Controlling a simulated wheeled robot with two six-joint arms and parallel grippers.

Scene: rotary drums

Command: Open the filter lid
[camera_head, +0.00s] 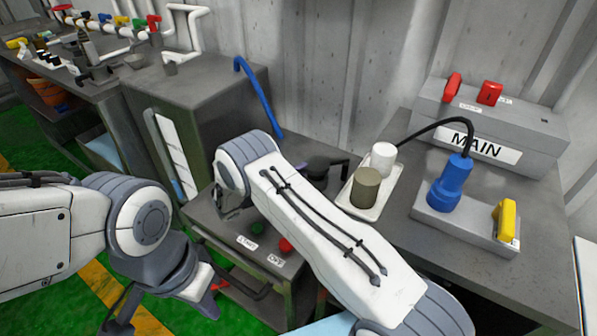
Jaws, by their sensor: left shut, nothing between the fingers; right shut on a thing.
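No part is clearly marked as the filter lid. A black rounded part with a bar-like handle (325,166) shows just behind my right arm, and I cannot tell if it is the lid. My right arm crosses the middle of the view from the lower right, with its far joint above the control stand. Its gripper is hidden behind the arm, so I cannot see what it touches. My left gripper (204,296) hangs at the lower left, in front of the control stand. It is shut and empty, pointing down over the floor.
The control stand has a green button (257,228) and a red button (286,245). A grey cabinet (195,85) with a blue lever (258,95) stands behind. On the right are a white tray (372,212), a blue plug (450,183), a yellow switch (506,220) and the MAIN box (535,125).

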